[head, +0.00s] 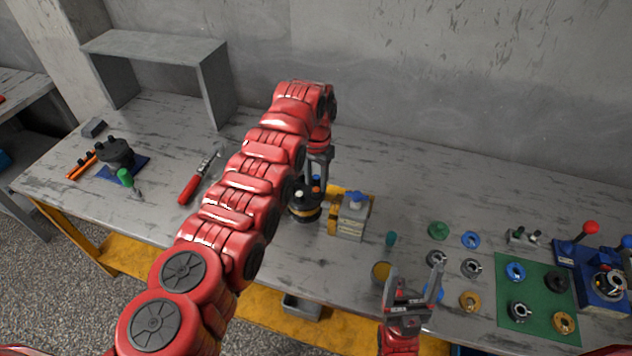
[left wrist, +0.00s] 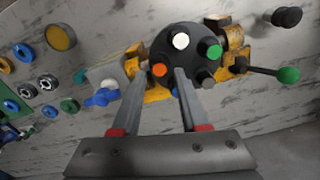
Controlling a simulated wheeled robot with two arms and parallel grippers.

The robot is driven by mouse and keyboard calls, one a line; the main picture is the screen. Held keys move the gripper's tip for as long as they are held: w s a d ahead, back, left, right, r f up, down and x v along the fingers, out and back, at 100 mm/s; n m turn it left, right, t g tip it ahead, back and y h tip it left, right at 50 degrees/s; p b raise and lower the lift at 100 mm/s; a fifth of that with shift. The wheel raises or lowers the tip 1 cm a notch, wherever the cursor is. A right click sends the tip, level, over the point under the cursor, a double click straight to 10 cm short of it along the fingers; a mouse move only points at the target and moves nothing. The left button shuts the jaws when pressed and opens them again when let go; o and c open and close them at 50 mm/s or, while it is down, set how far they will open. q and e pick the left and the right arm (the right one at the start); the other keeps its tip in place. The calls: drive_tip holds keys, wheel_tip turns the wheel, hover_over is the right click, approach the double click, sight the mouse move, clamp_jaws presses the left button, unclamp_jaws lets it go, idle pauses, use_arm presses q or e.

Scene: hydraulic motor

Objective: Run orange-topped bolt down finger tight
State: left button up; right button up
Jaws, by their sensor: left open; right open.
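The black round motor (left wrist: 186,58) sits in a yellow clamp (left wrist: 157,93), with several colour-topped bolts around its top face. The orange-topped bolt (left wrist: 160,69) is at the left of that face in the left wrist view, with a blue top (left wrist: 175,93) below it and white (left wrist: 181,41) and green (left wrist: 214,52) tops above. My left gripper (left wrist: 161,72) is open and points down over the motor. Its fingertips appear on either side of the orange top; contact cannot be told. In the head view the motor (head: 303,208) is partly hidden by my left arm. My right gripper (head: 412,288) is open and empty near the front edge.
The grey clamp block with a blue handle (head: 353,212) stands right of the motor. Several rings lie at the right, some on a green mat (head: 542,281). A red-handled tool (head: 190,188), a green-handled tool (head: 125,177) and a grey shelf (head: 155,47) are at the left.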

sight(316, 189)
use_arm(q)
drive_tip(key=shift+r, duration=2.25)
